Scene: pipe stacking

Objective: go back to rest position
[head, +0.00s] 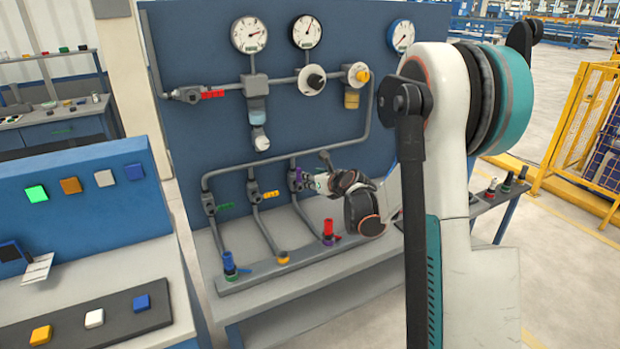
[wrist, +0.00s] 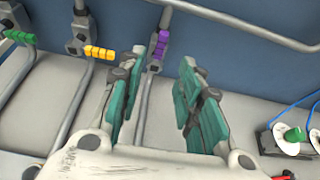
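My gripper (wrist: 157,95) is in the wrist view with its two teal-padded fingers spread apart and nothing between them. In the head view my gripper (head: 318,182) is small and partly hidden by my wrist, close in front of the pipe panel (head: 300,120). A valve with a purple handle (wrist: 161,45) is beyond the fingers in the wrist view, apart from them. The same purple handle (head: 298,178) is beside my gripper in the head view. My arm reaches from the right side towards the panel.
Green (wrist: 20,37) and yellow (wrist: 100,53) valve handles are left of the purple one. Blue (head: 230,263) and red (head: 328,230) fittings stand on the bench shelf. A button console (head: 85,200) is at the left. A yellow fence (head: 580,125) is at the right.

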